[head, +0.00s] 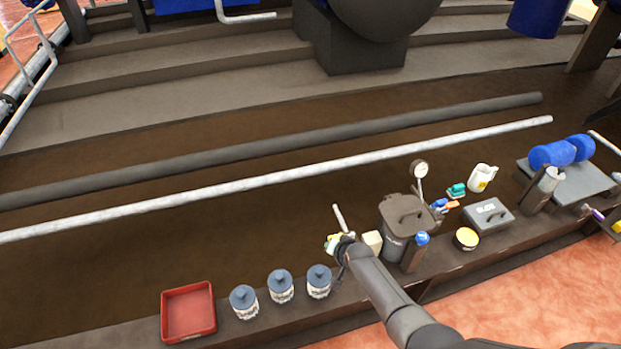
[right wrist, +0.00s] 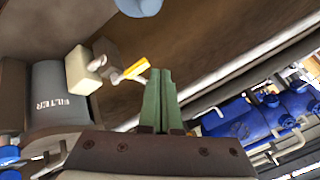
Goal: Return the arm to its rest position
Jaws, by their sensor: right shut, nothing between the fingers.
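My right arm reaches in from the lower right of the head view. Its gripper (head: 343,262) is above the dark bench, between the right-hand jar and the grey container. In the right wrist view the green fingers of the right gripper (right wrist: 158,98) are together with nothing between them. The grey container marked "FILTER" (right wrist: 60,95) and a cream block (right wrist: 83,72) are to their left. My left gripper is in neither view.
Three blue-lidded jars (head: 281,288) and a red tray (head: 188,312) stand left of the arm. Long pipes lie behind.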

